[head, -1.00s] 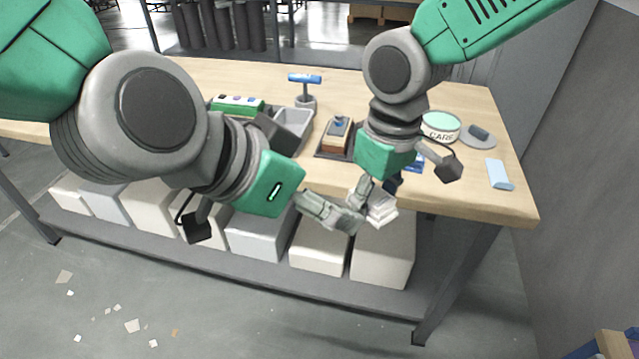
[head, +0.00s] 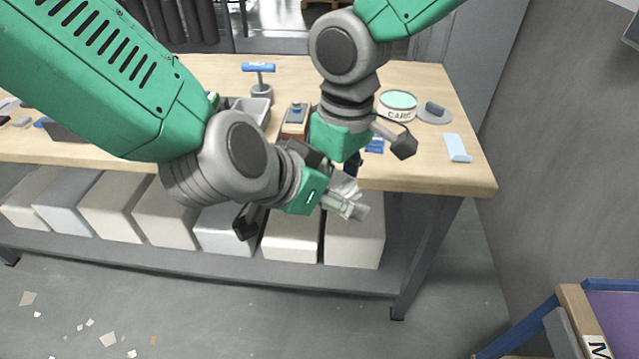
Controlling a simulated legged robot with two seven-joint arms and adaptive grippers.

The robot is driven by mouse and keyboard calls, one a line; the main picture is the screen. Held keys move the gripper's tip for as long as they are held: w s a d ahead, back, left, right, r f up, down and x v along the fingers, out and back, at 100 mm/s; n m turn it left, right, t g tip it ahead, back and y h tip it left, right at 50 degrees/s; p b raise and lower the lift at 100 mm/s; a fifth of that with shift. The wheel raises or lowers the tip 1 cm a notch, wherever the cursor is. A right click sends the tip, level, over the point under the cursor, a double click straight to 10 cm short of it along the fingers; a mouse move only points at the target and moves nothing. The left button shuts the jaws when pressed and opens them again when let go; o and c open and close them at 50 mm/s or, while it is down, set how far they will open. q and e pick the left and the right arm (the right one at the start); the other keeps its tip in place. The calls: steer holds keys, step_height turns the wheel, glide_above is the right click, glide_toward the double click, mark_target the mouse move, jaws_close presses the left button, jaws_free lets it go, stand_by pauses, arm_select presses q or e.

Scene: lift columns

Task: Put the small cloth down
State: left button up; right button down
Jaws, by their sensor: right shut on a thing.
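The small cloth (head: 345,187) is a pale, folded piece at the table's front edge, partly covered by my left gripper. My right gripper (head: 343,176) comes down from above and is shut on it; its fingers are mostly hidden. My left gripper (head: 350,204) reaches in from the left, its grey fingers right beside or touching the cloth. I cannot tell whether the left fingers are open or shut.
The wooden table (head: 420,172) holds a grey tray (head: 247,107), a blue-topped stand (head: 259,80), a round CARE tin (head: 398,105), a grey disc (head: 434,114) and a light blue block (head: 457,148). Pale bins (head: 290,240) sit below. A blue-framed stand (head: 530,325) is at lower right.

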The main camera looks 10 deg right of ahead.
arm_select(q)
steer(key=shift+c, duration=0.3)
steer(key=c, duration=1.2)
steer(key=shift+o, duration=0.2)
arm_select(e)
steer(key=c, duration=0.8)
jaws_free()
steer(key=shift+r, duration=0.15)
